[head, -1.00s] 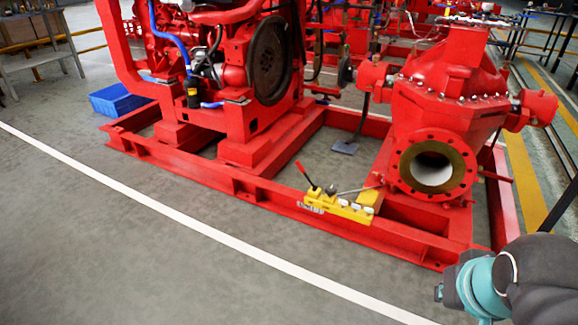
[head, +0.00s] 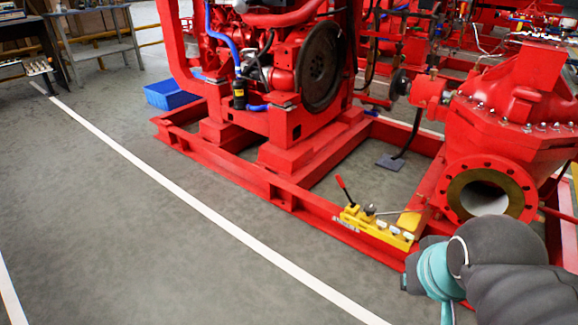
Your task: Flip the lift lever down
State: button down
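A small yellow device (head: 383,229) sits on the front rail of the red base frame (head: 270,185). At its left end a lever with a red handle (head: 345,190) stands up, tilted to the left. I take this as the lift lever. A thin metal rod (head: 398,211) and a dark knob are on top of the device. My arm shows at the lower right, as dark grey links with a teal cap, near the device's right end in the picture. My gripper is not in view, so its state is hidden.
A red engine with a large dark flywheel (head: 320,67) stands on the frame. A red pump with a round flanged opening (head: 485,194) is at the right. A blue crate (head: 171,95) lies behind the frame at left. The grey floor in front is clear, with a white line (head: 215,215).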

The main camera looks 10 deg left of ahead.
aim_at(338, 179)
jog(key=u, duration=0.25)
jog(key=i, duration=1.45)
jog(key=z, duration=0.65)
